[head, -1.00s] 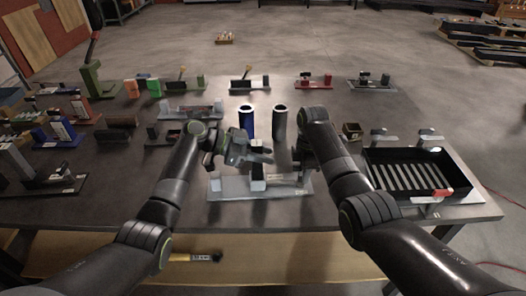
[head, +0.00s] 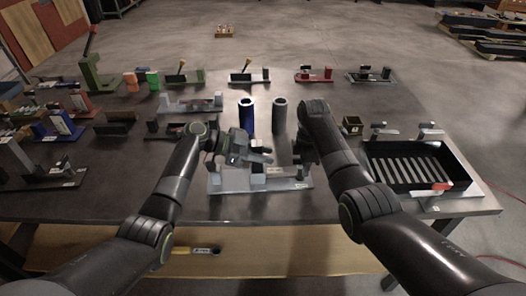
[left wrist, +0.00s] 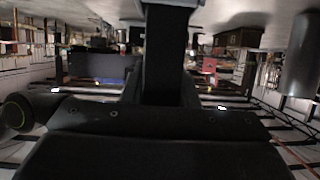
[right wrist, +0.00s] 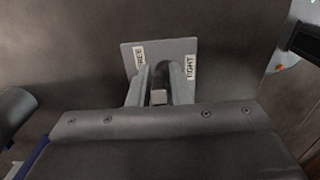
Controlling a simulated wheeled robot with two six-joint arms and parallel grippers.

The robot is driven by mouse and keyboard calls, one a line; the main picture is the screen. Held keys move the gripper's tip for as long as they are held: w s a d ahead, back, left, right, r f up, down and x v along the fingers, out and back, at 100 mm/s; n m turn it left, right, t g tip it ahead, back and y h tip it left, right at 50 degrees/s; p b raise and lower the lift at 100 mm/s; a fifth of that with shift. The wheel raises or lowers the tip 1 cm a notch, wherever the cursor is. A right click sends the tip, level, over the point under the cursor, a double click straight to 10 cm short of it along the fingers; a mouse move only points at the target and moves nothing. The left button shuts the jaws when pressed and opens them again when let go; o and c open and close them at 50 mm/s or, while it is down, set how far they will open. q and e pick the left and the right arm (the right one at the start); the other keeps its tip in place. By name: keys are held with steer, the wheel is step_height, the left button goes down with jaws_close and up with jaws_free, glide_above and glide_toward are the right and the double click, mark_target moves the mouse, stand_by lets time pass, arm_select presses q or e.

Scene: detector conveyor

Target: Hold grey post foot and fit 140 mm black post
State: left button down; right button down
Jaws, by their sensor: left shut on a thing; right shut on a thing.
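A grey base plate (head: 232,187) with small blocks and labels lies near the table's front edge. My left gripper (head: 262,153) is just above its left part. In the left wrist view a black upright bar, seemingly the black post (left wrist: 166,55), stands between its jaws; its lower end is hidden. My right gripper (head: 304,160) is at the plate's right part, its tips mostly hidden by the arm. Whether post and foot touch cannot be told.
A blue cylinder (head: 246,116) and a grey cylinder (head: 279,117) stand just behind the grippers. A black slatted tray (head: 458,172) is at the right. Several small fixtures fill the table's left and back.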

arm_select(q)
steer(key=shift+f, duration=0.1)
steer(key=c, duration=1.1)
jaws_free()
steer(key=shift+s, duration=0.1)
arm_select(e)
steer(key=shift+r, duration=0.1)
arm_select(q)
steer(key=shift+o, duration=0.2)
steer(key=shift+f, duration=0.1)
steer(key=shift+a, duration=0.1)
steer(key=v, duration=1.2)
arm_select(e)
steer(key=c, duration=1.3)
jaws_free()
steer(key=shift+o, duration=0.2)
